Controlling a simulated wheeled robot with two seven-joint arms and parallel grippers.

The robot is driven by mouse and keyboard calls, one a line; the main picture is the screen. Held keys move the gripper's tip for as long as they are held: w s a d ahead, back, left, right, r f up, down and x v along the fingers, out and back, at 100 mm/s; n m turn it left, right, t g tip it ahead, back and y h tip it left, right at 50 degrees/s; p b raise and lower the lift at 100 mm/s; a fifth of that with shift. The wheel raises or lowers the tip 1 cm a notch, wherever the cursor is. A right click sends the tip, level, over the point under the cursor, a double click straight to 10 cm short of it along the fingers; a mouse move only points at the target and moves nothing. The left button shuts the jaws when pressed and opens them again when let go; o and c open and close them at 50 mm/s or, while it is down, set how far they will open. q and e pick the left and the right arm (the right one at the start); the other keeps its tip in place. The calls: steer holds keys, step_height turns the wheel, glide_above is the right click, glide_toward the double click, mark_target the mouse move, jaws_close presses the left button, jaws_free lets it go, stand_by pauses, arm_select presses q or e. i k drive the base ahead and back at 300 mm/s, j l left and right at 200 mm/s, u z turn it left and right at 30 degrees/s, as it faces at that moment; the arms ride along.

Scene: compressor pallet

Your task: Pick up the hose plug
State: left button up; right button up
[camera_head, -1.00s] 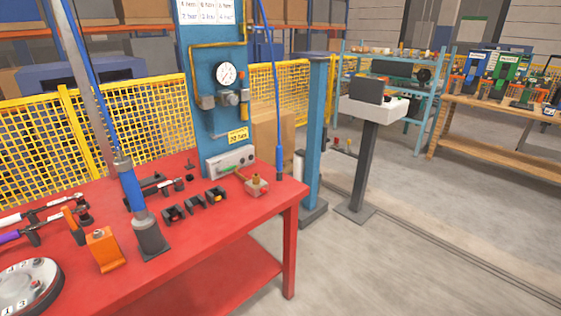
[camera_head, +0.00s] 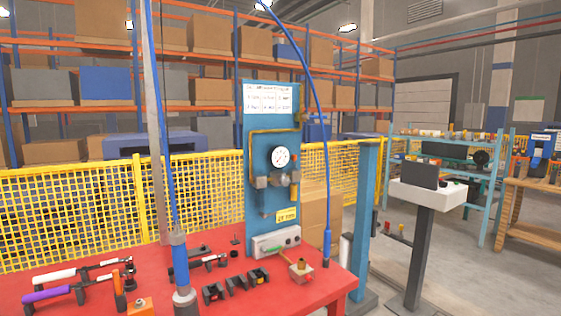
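A blue hose (camera_head: 317,110) comes down from the top and hangs at the right side of the blue panel. Its lower end is a dark blue plug-like fitting (camera_head: 327,247), upright over the right end of the red bench (camera_head: 335,287); I cannot tell whether it touches the bench. Another blue line ends in a blue cylindrical tool with a grey lower part (camera_head: 181,270) near the bench's front. Neither of my grippers is in view.
The blue panel (camera_head: 256,180) with a gauge (camera_head: 280,157) stands behind the bench. Black holders (camera_head: 237,284), a small valve block (camera_head: 300,271) and clamp-like tools (camera_head: 75,279) lie on the bench. A yellow fence (camera_head: 80,205) runs behind. A pedestal (camera_head: 426,195) stands right.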

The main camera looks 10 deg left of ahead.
mark_target(327, 233)
steer(key=i+l+z, duration=0.1)
steer(key=i+z, duration=0.3)
steer(key=i, duration=0.15)
steer(key=i+z, duration=0.4)
steer(key=i, duration=0.15)
